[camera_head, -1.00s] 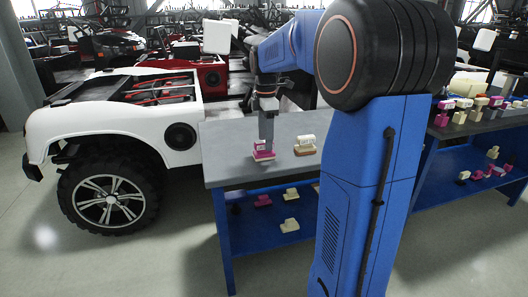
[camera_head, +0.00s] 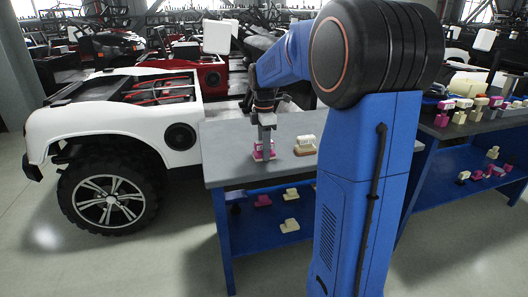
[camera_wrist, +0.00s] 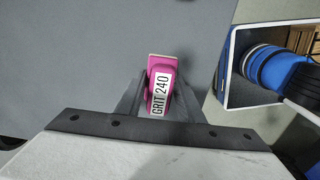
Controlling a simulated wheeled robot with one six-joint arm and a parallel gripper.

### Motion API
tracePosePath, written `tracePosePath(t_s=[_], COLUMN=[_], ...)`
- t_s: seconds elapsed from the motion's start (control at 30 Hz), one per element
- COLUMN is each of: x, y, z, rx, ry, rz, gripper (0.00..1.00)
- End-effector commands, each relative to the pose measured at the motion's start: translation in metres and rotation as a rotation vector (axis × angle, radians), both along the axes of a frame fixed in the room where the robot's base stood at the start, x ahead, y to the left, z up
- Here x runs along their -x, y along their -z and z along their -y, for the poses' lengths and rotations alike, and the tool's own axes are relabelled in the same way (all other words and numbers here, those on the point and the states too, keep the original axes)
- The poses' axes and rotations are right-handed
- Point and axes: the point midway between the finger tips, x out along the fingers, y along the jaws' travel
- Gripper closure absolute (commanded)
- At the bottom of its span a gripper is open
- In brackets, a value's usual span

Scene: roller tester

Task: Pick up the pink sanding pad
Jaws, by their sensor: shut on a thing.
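The pink sanding pad (camera_head: 262,151) is at the left part of the grey tabletop in the head view. In the wrist view the pink pad (camera_wrist: 160,78) shows a white label reading "GRIT 240" and a pale edge at its far end. My gripper (camera_head: 264,141) points down at the pad from above. In the wrist view the fingers of my gripper (camera_wrist: 157,100) are on both sides of the pad, shut on it. Whether the pad touches the tabletop or hangs just above it I cannot tell.
A cream-and-brown pad (camera_head: 305,146) stands on the table (camera_head: 240,178) just right of the pink one. More pads lie on the blue lower shelf (camera_head: 262,236). A white vehicle body (camera_head: 100,130) stands close to the table's left side.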

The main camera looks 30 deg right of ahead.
Motion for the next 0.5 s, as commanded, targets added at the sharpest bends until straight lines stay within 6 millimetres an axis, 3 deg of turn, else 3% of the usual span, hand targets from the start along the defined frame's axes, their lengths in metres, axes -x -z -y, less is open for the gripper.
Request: tracePosePath(t_s=[0.27,0.5], x=[0.0,-0.001], y=[-0.009,-0.05], z=[0.0,0.0], rx=[0.001,0.001], ry=[0.0,0.0], rz=[0.002,0.003], gripper=[0.94,0.94])
